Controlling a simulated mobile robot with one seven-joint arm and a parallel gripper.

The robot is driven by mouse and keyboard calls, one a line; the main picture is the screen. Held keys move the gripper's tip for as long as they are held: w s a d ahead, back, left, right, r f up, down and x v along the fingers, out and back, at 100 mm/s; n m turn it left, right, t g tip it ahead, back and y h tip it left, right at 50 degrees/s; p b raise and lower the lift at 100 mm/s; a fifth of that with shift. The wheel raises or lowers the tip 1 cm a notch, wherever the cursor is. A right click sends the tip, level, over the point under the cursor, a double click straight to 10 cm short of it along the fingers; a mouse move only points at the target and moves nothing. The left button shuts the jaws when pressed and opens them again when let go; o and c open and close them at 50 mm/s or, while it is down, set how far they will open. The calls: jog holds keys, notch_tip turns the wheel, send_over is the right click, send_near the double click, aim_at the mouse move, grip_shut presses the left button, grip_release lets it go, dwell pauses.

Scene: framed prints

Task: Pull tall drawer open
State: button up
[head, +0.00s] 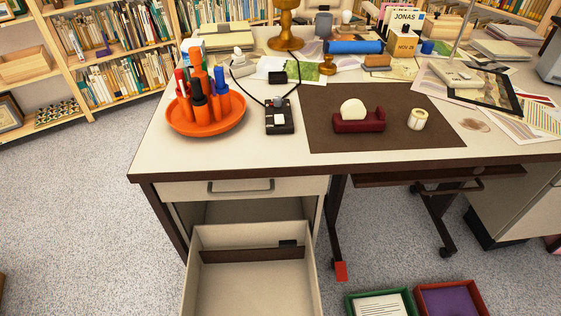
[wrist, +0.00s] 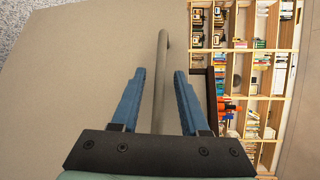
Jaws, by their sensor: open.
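The tall drawer (head: 248,287) stands pulled well out below the shallow top drawer (head: 215,188), on the left side of the desk. I look down into its beige inside; its front is cut off by the bottom of the head view. In the wrist view, a bar handle (wrist: 162,60) stands on a plain beige front (wrist: 75,80). My gripper (wrist: 160,75) is open, with one blue finger on each side of the handle and gaps between. My gripper does not show in the head view.
A brown divider (head: 250,255) lies across the drawer's inside. The desk top (head: 270,165) overhangs the drawers and holds an orange tray (head: 206,128) of bottles. Green and red trays (head: 450,287) lie on the floor at right. Carpet left of the drawer is clear.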

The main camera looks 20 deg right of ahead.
jog(key=p+v, duration=0.1)
jog(key=v, duration=1.2)
dwell(0.4)
